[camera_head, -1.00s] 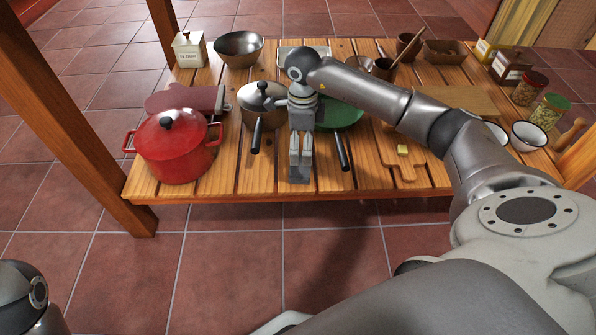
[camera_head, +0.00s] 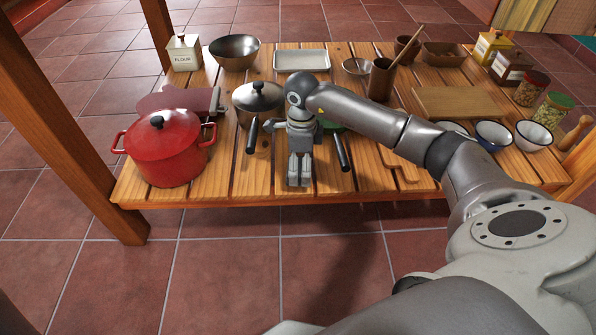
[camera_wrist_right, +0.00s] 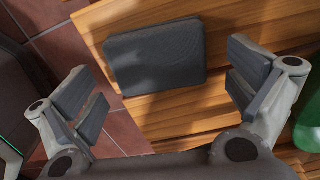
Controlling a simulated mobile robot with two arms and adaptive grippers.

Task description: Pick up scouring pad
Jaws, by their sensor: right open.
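The scouring pad (camera_wrist_right: 155,57) is a flat dark grey rectangle lying on the wooden slats in the right wrist view. My right gripper (camera_wrist_right: 168,90) is open, with one finger to the left of the pad and one to its right, and nothing held between them. The pad appears just beyond the fingertips; I cannot tell the exact gap. In the head view my right gripper (camera_head: 299,170) points down near the front edge of the table (camera_head: 225,190), and it mostly hides the pad there. My left gripper is not in view.
A red pot (camera_head: 168,150) stands on the left. A steel saucepan (camera_head: 258,100) is just left of my right gripper. A green pan (camera_wrist_right: 308,128) is close by on the right, mostly behind my arm in the head view. Bowls (camera_head: 494,134) and jars (camera_head: 552,109) stand at the right.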

